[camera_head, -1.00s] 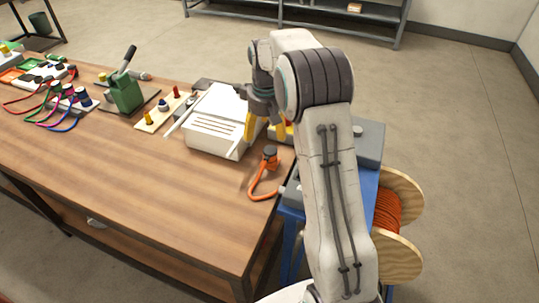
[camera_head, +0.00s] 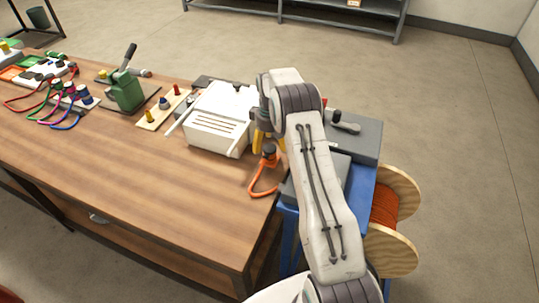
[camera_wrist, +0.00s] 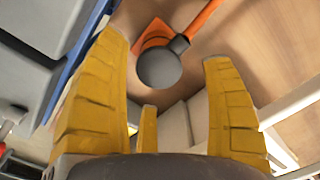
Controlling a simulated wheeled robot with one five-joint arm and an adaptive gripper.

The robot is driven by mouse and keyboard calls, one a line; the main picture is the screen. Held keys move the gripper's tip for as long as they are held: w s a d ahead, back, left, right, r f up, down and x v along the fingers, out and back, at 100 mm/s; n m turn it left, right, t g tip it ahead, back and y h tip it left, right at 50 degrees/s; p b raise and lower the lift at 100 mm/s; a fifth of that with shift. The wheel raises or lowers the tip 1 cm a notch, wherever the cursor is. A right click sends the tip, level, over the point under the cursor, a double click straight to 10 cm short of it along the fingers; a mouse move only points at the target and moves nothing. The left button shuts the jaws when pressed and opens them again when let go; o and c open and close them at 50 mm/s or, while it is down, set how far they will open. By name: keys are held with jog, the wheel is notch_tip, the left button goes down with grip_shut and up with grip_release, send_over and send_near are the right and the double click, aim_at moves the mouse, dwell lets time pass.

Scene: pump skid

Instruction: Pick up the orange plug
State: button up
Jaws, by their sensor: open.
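The orange plug (camera_head: 268,158) with a dark rounded end stands near the right edge of the wooden table, its orange cord curling toward the front. In the wrist view the plug's dark round end (camera_wrist: 160,68) shows ahead of the yellow fingers, between them, with orange behind it. My gripper (camera_head: 262,141) is open, and its yellow fingers are just behind the plug in the head view. In the wrist view the fingers of my gripper (camera_wrist: 165,75) are spread wide with nothing held between them. My arm hides part of the area to the right of the plug.
A white slotted box (camera_head: 217,135) stands close to the left of the gripper. A blue stand (camera_head: 357,195) with grey boxes and a wooden cable reel (camera_head: 395,185) sit off the table's right edge. The table's front (camera_head: 150,190) is clear.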

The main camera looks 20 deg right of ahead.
aim_at(270, 147)
jog(key=shift+w+f+p, duration=0.1)
jog(key=shift+f+p, duration=0.5)
jog(key=shift+f, duration=1.5)
jog(key=shift+c, duration=0.3)
jog(key=c, duration=1.3)
jog(key=shift+r, duration=0.15)
jog(key=shift+r, duration=0.2)
notch_tip(270, 147, up, 3)
jog(key=shift+r+b, duration=0.1)
jog(key=shift+b, duration=0.7)
jog(key=s+d+r+b, duration=0.2)
jog(key=s+r, duration=0.5)
jog(key=s, duration=0.4)
jog(key=shift+s+d+b, duration=0.2)
jog(key=shift+d+b, duration=0.15)
jog(key=shift+b, duration=0.25)
jog(key=shift+r, duration=0.1)
